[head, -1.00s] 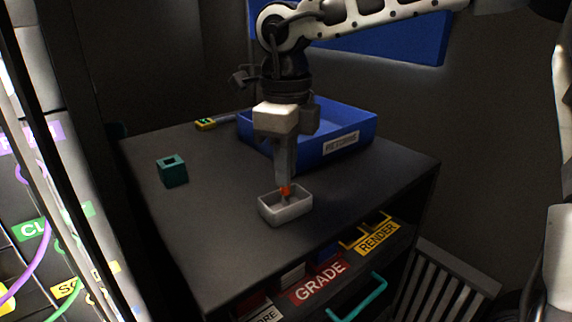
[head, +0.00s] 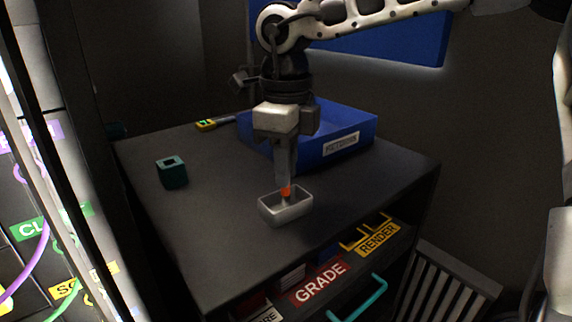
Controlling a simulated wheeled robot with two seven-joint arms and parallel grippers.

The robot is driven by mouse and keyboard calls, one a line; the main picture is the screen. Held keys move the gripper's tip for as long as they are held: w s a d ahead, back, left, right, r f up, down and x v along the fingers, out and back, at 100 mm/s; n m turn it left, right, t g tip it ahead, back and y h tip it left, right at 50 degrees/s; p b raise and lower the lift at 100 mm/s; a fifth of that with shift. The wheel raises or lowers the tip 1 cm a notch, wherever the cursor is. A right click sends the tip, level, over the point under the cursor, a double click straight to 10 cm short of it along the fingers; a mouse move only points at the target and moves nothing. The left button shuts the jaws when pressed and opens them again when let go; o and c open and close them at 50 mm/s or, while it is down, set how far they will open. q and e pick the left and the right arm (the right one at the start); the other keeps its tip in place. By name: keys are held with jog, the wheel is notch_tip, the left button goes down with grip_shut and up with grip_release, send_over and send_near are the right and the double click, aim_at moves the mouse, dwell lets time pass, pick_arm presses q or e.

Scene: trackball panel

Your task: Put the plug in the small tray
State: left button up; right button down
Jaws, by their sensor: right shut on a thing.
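The plug (head: 286,192) shows as a small orange-red piece with a darker part below it. The small tray (head: 287,213) is a light grey open box on the dark cabinet top. My right gripper (head: 285,186) comes down from above, its fingers at the tray's opening. It is shut on the plug, which is inside or just over the tray. I cannot tell whether the plug touches the tray floor. My left gripper is not in view.
A blue bin (head: 352,141) with a label stands behind the tray. A teal block with a square hole (head: 173,175) sits at the left of the cabinet top (head: 215,240). A yellow device (head: 207,124) lies at the back.

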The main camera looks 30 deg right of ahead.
pick_arm(q)
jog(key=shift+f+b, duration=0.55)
jog(key=shift+b, duration=0.05)
pick_arm(e)
jog(key=shift+f, duration=0.6)
jog(key=c, duration=1.3)
grip_release()
jog(key=shift+c, duration=0.2)
jog(key=shift+r, duration=0.4)
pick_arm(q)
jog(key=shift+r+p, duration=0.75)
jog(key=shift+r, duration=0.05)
pick_arm(e)
notch_tip(320, 180, up, 15)
